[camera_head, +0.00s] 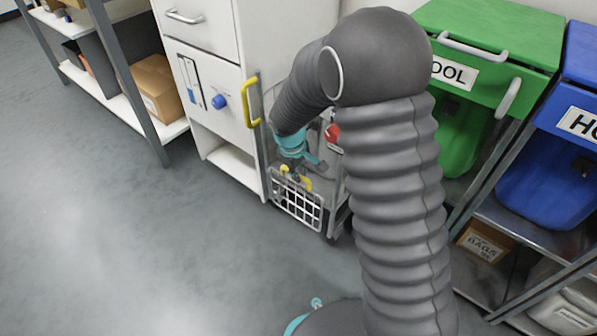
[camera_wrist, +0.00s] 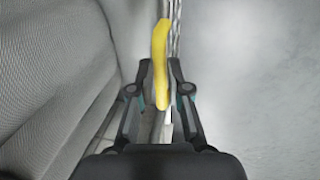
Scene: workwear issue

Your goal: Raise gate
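The gate is a white wire-grid panel (camera_head: 297,204), low on the front of a trolley in the head view. Its yellow handle shows in small pieces near the top edge, partly covered by my gripper. My gripper (camera_head: 297,175) points down at this top edge. In the wrist view the yellow handle (camera_wrist: 160,65) runs lengthwise between the two fingers of my gripper (camera_wrist: 158,68). The fingers stand apart on either side of it, the right one nearer. I see a gap on the left, so they look open and not closed on the handle.
A white cabinet (camera_head: 225,160) with a yellow handle (camera_head: 251,102) and blue knob (camera_head: 220,101) stands close left of the trolley. Green (camera_head: 485,60) and blue (camera_head: 560,160) bins stand right. Grey floor (camera_head: 150,240) in front is clear. Grey fabric (camera_wrist: 50,80) fills the wrist view's left side.

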